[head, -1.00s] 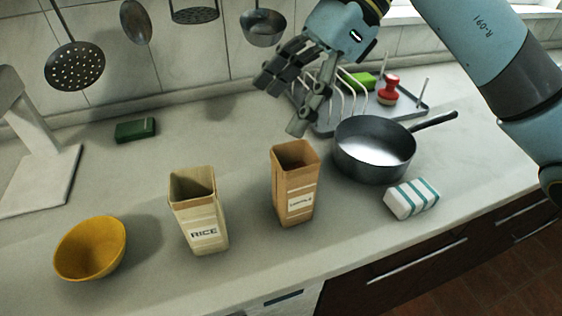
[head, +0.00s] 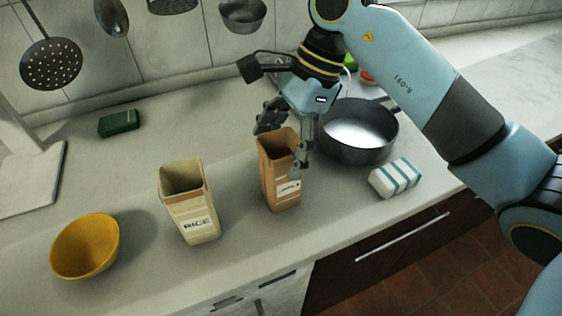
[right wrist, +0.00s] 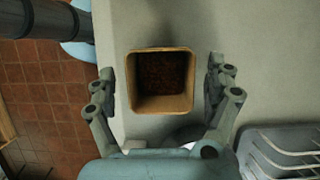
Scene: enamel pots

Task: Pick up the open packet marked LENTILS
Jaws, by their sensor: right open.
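The open brown packet (head: 281,180) stands upright on the counter; its label is small and partly covered by a finger in the head view. In the right wrist view the packet (right wrist: 160,104) shows its open top with dark brown contents inside. My right gripper (head: 284,148) is open above and around the packet's upper part. In the right wrist view one finger is on each side of it, with a gap on both sides. A cream packet marked RICE (head: 190,207) stands open to its left. My left gripper is not in view.
A yellow bowl (head: 85,246) is at the front left. A dark pan (head: 357,137) stands close behind and right of the brown packet, with a striped block (head: 395,178) in front of it. A green block (head: 119,123) lies at the back left. A drying rack (right wrist: 280,150) is nearby.

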